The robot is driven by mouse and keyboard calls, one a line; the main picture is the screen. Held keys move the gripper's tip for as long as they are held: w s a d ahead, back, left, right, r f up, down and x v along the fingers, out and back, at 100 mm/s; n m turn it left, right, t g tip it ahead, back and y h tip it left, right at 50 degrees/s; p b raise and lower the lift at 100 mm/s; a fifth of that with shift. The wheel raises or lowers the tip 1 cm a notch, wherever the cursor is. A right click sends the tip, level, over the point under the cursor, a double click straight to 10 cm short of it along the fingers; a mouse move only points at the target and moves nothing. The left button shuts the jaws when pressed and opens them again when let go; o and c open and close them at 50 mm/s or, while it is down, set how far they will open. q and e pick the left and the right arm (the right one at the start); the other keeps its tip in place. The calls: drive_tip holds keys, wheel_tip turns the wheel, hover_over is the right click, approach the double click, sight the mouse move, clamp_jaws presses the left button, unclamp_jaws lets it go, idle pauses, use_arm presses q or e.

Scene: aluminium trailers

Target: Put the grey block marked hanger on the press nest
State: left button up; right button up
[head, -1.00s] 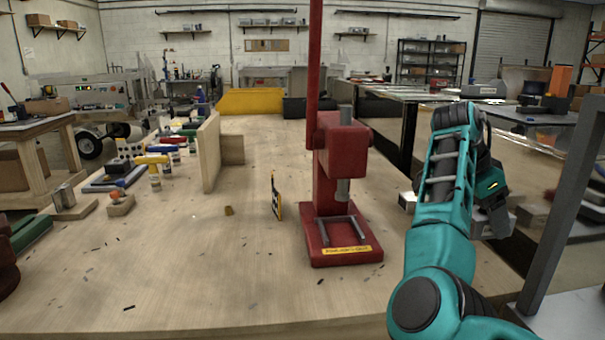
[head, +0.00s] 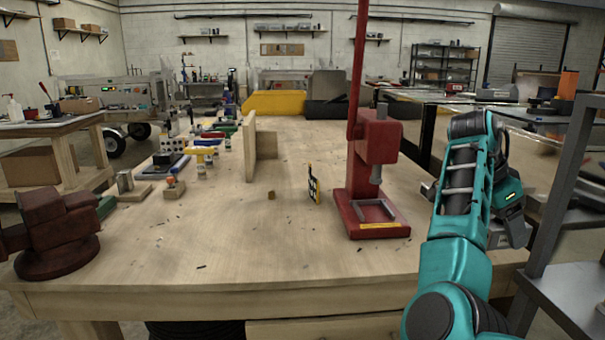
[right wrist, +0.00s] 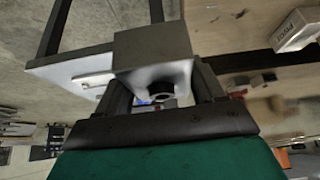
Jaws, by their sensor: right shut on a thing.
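The red arbor press (head: 372,160) stands on the wooden bench, left of my right arm. Its nest (head: 376,211) is a grey U-shaped frame on the red base, with nothing in it, under the ram. My right gripper (head: 510,222) is off the bench's right side. In the right wrist view its fingers (right wrist: 160,98) are shut on a grey block (right wrist: 152,47), held clear of the bench. No marking on it can be read. My left gripper is not in view.
A light block marked PIVOT (right wrist: 296,30) is on the bench top in the right wrist view. A small black-and-yellow panel (head: 314,184) stands left of the press. A red vise (head: 55,235) is at the bench's left. A grey metal frame (head: 558,180) rises at right.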

sight(506, 247)
drive_tip(key=shift+n+t, duration=0.4)
drive_tip(key=shift+n, duration=0.4)
drive_tip(key=f, duration=0.1)
drive_tip(key=s+f, duration=0.1)
drive_tip(key=d+f, duration=0.1)
drive_tip(key=f, duration=0.1)
drive_tip(key=shift+s, duration=0.25)
drive_tip(key=s+a+f+n+t+y, duration=0.2)
drive_tip(key=s+a+f+n+y, duration=0.15)
drive_tip(key=s+a+n, duration=0.35)
drive_tip(key=s+a+f+n+t+y, duration=0.25)
drive_tip(key=s+a+f+n, duration=0.3)
drive_tip(key=a+n, duration=0.35)
use_arm(q)
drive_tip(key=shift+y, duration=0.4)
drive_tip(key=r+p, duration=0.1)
drive_tip(key=p, duration=0.1)
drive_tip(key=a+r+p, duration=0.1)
drive_tip(key=p, duration=0.1)
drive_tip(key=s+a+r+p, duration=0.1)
drive_tip(key=p, duration=0.2)
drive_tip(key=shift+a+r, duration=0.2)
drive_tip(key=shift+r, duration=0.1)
use_arm(e)
wheel_tip(506, 247, up, 8)
drive_tip(key=shift+a+m, duration=0.4)
